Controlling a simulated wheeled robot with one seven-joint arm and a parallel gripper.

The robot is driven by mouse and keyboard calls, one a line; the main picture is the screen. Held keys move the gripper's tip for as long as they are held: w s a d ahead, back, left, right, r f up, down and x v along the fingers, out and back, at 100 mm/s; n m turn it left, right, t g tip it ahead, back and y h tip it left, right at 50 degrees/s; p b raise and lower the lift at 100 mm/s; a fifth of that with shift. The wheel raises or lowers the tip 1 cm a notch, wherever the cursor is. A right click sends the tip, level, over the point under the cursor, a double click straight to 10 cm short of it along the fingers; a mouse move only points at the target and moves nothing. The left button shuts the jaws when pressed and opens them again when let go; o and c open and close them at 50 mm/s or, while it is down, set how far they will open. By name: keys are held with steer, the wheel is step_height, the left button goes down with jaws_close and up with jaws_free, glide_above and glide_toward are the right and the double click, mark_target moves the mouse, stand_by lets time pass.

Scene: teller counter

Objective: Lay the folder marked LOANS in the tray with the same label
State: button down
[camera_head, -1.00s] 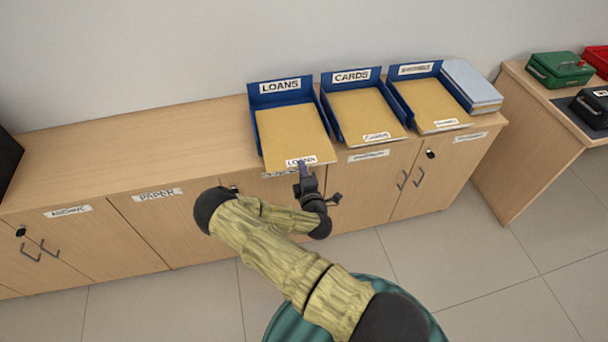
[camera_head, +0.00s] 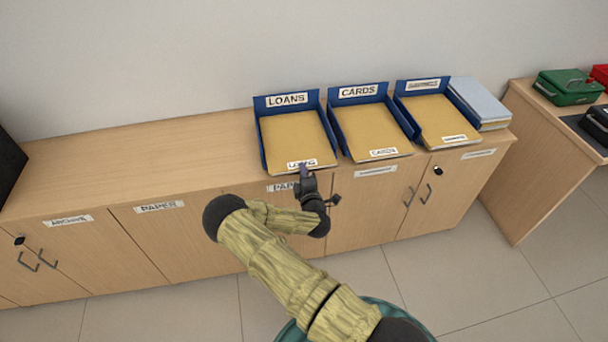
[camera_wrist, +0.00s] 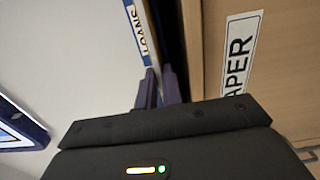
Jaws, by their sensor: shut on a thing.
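The tan folder marked LOANS (camera_head: 297,137) lies between the side walls of the blue LOANS tray (camera_head: 259,137). Its label is at the front edge, partly hidden by my gripper. My gripper (camera_head: 304,171) is shut on that front edge. I cannot tell whether the folder rests fully on the tray floor. In the wrist view my gripper's fingers (camera_wrist: 160,88) point toward the tray. The tray's LOANS label (camera_wrist: 144,35) shows just beyond them, and the folder is hard to make out there.
To the right stand the CARDS tray (camera_head: 365,90) and another labelled blue tray (camera_head: 449,103), each holding a tan folder. A pale blue stack (camera_head: 478,99) is beside them.

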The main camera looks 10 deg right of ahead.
stand_by(0.4)
steer(key=c, duration=1.5)
jaws_free()
steer(key=shift+s, duration=0.1)
steer(key=s+b, duration=0.1)
steer(key=s, duration=1.6)
steer(key=shift+s+a+f+b, duration=0.1)
steer(key=shift+b, duration=0.25)
steer(key=shift+s, duration=0.1)
